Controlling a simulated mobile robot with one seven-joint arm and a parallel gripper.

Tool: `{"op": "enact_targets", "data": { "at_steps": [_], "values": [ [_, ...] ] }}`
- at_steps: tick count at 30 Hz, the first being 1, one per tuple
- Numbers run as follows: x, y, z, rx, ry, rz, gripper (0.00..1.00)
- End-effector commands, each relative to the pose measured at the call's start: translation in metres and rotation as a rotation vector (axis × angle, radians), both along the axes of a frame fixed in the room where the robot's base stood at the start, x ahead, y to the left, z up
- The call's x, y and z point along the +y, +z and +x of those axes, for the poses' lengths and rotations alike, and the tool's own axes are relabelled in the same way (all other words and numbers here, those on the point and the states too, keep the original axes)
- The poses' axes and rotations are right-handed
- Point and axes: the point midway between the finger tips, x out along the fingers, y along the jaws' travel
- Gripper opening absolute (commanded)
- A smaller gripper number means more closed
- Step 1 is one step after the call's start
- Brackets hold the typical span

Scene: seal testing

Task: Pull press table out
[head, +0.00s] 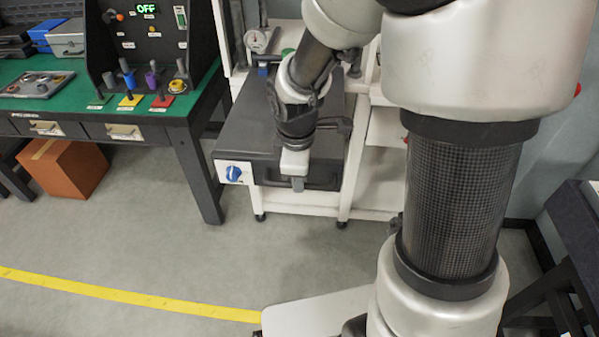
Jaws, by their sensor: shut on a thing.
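The press table (237,132) is a dark grey slab with a black front and a white bracket with a blue knob (233,173) at its front left corner. It sits on a white frame at the middle of the head view. My gripper (298,184) points down at the front edge of the table and is shut on the dark handle (322,178) there. My wrist and forearm hide much of the table's right part and some of the handle. How far out the table stands is hard to tell.
A green workbench (80,85) with a control panel (143,40) reading OFF stands close at left. A cardboard box (62,167) lies under it. A dark table edge (575,235) is at right. The floor in front (170,240) is clear, with a yellow line.

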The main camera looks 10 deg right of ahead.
Motion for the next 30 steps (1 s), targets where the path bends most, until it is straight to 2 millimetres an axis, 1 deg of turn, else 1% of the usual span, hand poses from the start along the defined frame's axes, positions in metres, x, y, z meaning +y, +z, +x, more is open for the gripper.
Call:
{"op": "enact_targets", "data": {
  "at_steps": [17, 18, 20, 21, 30],
  "values": [
    [0.0027, -0.0002, -0.0063, 0.004, 0.002, 0.001, 0.0],
    [0.0028, -0.0002, -0.0065, 0.005, 0.002, 0.0, 0.17],
    [0.0028, -0.0003, -0.0064, 0.005, 0.002, 0.0, 0.27],
    [0.0026, -0.0002, -0.0062, 0.004, 0.002, 0.0, 0.31],
    [0.0018, 0.0016, -0.0046, 0.0, 0.001, 0.0, 0.31]
  ]
}}
